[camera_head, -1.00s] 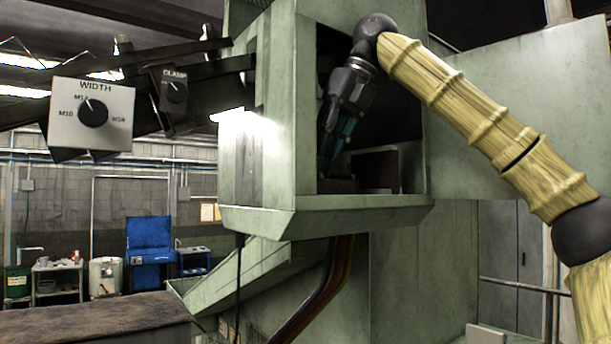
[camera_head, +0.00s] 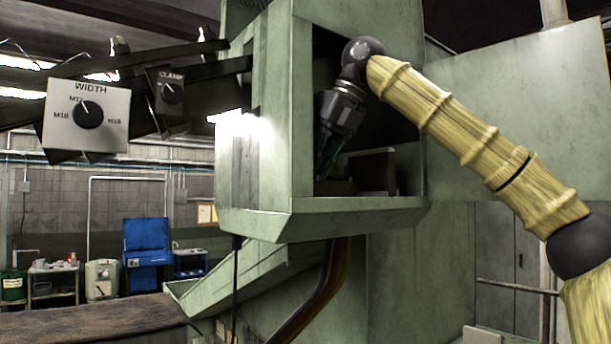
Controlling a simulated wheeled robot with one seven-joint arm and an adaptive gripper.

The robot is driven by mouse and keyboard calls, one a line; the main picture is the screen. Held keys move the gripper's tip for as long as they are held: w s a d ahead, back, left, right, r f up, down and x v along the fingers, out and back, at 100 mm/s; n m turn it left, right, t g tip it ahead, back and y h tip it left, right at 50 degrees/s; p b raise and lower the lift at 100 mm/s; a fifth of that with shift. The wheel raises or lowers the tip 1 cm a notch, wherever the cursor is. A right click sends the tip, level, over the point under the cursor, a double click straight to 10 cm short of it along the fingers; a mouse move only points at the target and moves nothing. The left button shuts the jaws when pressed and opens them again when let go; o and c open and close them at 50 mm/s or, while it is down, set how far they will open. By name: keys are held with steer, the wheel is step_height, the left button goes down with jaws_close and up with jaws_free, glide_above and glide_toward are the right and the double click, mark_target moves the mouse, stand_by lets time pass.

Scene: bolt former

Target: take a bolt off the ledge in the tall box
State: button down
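The tall box (camera_head: 272,130) is a pale green metal housing with an open front, in the middle of the view. Its inside is dark. A ledge (camera_head: 336,187) with a dark block shape shows low in the opening. My gripper (camera_head: 323,172) reaches into the box, pointing down, with its fingertips just above or at the ledge by the left inner wall. Its fingers are dark and small here, and I cannot tell whether they are open or shut. I cannot make out a bolt; any bolt at the fingertips is hidden or too dark.
A brown upright plate (camera_head: 375,172) stands inside the box, right of my gripper. The box's front lip (camera_head: 340,218) runs below the opening. Panels with a WIDTH dial (camera_head: 88,114) and a CLAMP dial (camera_head: 172,92) hang at left. A green chute (camera_head: 225,280) slopes below.

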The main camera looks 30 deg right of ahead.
steer(key=shift+r+b, duration=0.4)
steer(key=shift+b, duration=0.15)
steer(key=shift+d+r+b, duration=0.15)
steer(key=shift+r+b, duration=0.05)
steer(key=shift+b, duration=0.15)
steer(key=s+d+p, duration=0.1)
steer(key=s+d, duration=0.9)
steer(key=s, duration=0.4)
steer(key=shift+s+d+r, duration=0.15)
steer(key=shift+d+r, duration=0.05)
steer(key=shift+d, duration=0.1)
steer(key=shift+w+f, duration=0.1)
steer(key=shift+w, duration=0.1)
